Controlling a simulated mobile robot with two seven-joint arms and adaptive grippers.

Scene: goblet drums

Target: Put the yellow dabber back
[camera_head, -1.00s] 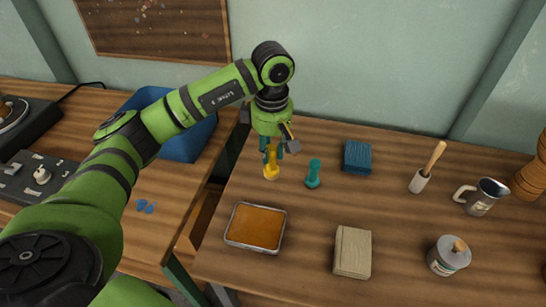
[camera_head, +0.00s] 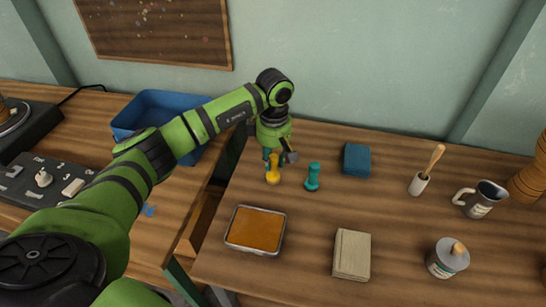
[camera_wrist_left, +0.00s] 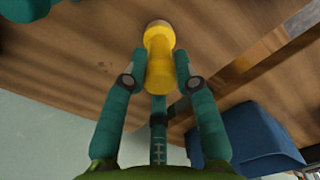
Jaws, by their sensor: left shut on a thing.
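The yellow dabber (camera_head: 273,175) is upright at the left part of the right-hand table, just left of a teal dabber (camera_head: 312,178). My left gripper (camera_head: 273,158) comes down from above with its fingers around the dabber's upper part. In the left wrist view the yellow dabber (camera_wrist_left: 158,62) lies between the two teal fingers, its round end towards the wooden tabletop. I cannot tell whether its base touches the table. The gripper is shut on it. My right gripper is not in view.
A metal tray with an orange pad (camera_head: 255,209) lies in front of the dabbers. A blue block (camera_head: 356,160), a pale block (camera_head: 351,254), a jar (camera_head: 448,258) and a pitcher (camera_head: 482,199) stand further right. A blue bin (camera_head: 170,102) is on the left table.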

